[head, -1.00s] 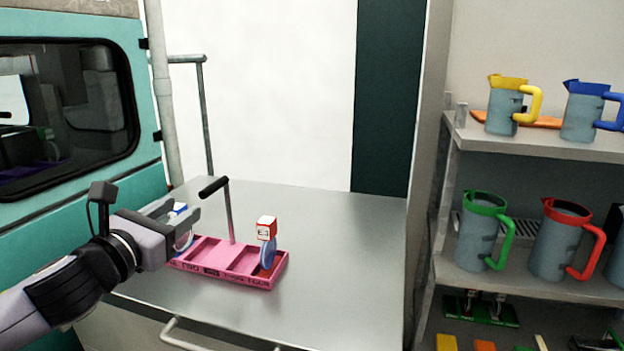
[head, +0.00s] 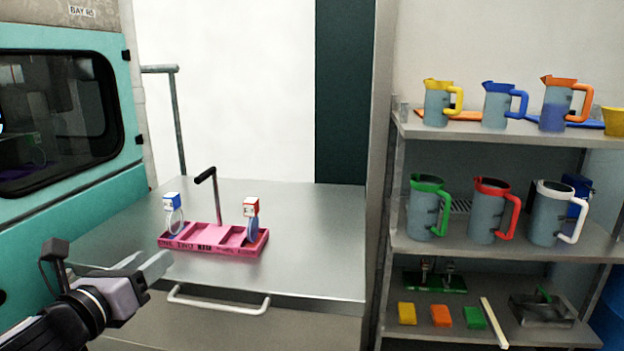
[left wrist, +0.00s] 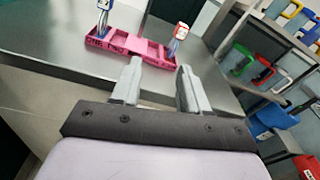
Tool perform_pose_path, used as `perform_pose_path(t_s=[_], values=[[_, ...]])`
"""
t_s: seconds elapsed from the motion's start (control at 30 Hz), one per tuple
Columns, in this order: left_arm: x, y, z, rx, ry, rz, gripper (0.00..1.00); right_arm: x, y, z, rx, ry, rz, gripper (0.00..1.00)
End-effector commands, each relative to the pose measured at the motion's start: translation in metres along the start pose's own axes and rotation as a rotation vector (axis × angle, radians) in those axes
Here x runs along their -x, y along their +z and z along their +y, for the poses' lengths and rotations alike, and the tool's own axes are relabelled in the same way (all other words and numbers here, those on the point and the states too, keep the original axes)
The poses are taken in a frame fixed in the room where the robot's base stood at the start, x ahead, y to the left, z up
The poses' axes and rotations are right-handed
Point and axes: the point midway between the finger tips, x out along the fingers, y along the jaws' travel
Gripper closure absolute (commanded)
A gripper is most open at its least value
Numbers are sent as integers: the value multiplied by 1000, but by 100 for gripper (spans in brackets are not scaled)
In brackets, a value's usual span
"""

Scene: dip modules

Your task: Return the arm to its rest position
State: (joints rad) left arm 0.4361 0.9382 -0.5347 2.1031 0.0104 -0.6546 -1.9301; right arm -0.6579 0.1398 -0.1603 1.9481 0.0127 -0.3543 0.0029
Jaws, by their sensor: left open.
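My left gripper (head: 150,262) is open and empty, low at the left of the head view, in front of the steel table's near edge. In the left wrist view its two fingers (left wrist: 159,82) stand apart with nothing between them. A pink rack (head: 232,243) with an upright black-topped handle sits on the steel table (head: 310,245). A blue-and-white tagged module (head: 172,202) stands at its left end and a red-and-white tagged one (head: 251,207) at its right end. Both also show in the left wrist view. My right gripper is not in view.
A teal cabinet (head: 90,195) with a dark window stands at the left. A shelf unit (head: 480,250) with several pitchers, coloured blocks and a green board stands at the right. A drawer handle (head: 218,306) sticks out below the table's front edge. The right part of the tabletop is bare.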

Motion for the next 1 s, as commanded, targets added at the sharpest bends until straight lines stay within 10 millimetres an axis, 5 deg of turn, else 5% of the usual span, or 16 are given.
perform_pose_path(t_s=[0.37,0.7,1.0], values=[[30,-168,-21,1149,90,207,56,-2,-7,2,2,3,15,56],[114,-309,-28,2215,469,180,56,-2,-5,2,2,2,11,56],[186,-377,-30,2767,774,-46,56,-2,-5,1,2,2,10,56]])
